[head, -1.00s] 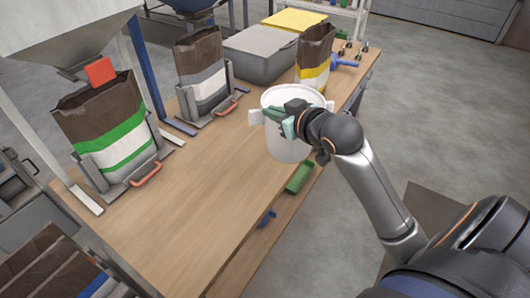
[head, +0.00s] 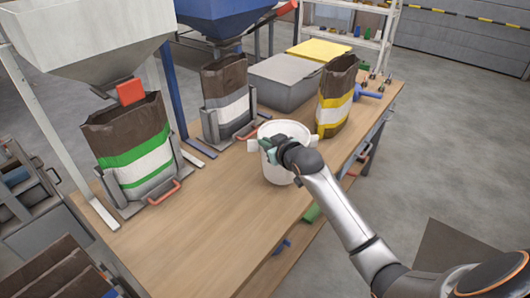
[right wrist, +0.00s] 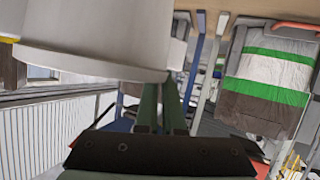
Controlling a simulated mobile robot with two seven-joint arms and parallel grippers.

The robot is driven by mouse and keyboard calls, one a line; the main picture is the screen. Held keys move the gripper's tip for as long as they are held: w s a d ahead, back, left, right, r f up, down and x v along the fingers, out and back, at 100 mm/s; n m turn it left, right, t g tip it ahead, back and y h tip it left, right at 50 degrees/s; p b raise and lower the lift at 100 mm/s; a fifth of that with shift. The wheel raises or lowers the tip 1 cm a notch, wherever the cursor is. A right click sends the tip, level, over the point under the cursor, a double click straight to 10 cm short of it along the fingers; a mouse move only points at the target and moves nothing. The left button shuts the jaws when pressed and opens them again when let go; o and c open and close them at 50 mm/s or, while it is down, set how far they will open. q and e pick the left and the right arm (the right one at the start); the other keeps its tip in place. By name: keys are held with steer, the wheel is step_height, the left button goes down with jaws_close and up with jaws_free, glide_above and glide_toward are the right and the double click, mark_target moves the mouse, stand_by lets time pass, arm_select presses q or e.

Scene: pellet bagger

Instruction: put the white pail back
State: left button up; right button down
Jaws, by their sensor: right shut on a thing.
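The white pail (head: 280,170) is upright at the right part of the wooden table, in front of the bag with the yellow band. I cannot tell whether its bottom touches the table. My right gripper (head: 268,150) is shut on the upper part of the pail, on the side toward me; the wrist partly hides the pail. In the right wrist view the pail (right wrist: 95,40) fills the top left, beside the green fingers (right wrist: 160,108). My left gripper is not in view.
The wooden table (head: 215,215) is bare left of and in front of the pail. Bags with green (head: 135,150), grey (head: 228,95) and yellow (head: 337,97) bands stand around it. A grey bin (head: 283,82) is behind. Hoppers (head: 90,35) hang above.

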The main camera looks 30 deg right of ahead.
mark_target(260, 149)
steer(key=shift+w+f, duration=0.25)
steer(key=shift+f, duration=1.65)
steer(key=c, duration=1)
jaws_free()
steer(key=shift+c, duration=0.2)
